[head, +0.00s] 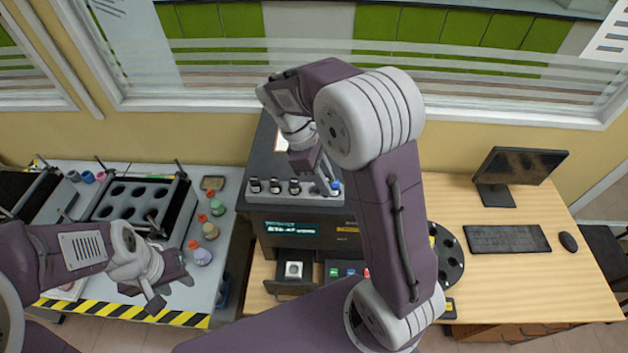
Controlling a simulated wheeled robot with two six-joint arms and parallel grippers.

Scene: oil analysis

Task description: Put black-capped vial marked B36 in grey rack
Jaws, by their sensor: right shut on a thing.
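A row of small black-capped vials (274,186) stands in a grey rack (285,200) on top of the dark analysis machine. Their markings are too small to read. My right gripper (327,185) is at the right end of this row, shut on a vial mostly hidden by the fingers. I cannot tell whether that vial touches the rack, and its mark does not show. A blue and white piece (335,187) shows beside the fingertips. My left gripper (172,292) is open and empty over the front of the left table.
The left table (225,240) holds a black-holed heater block (150,190) and several coloured-capped bottles (203,256). The machine has a lit display (292,229) and an open drawer (293,270). A monitor (520,170) and keyboard (507,239) stand right. My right arm hides the middle.

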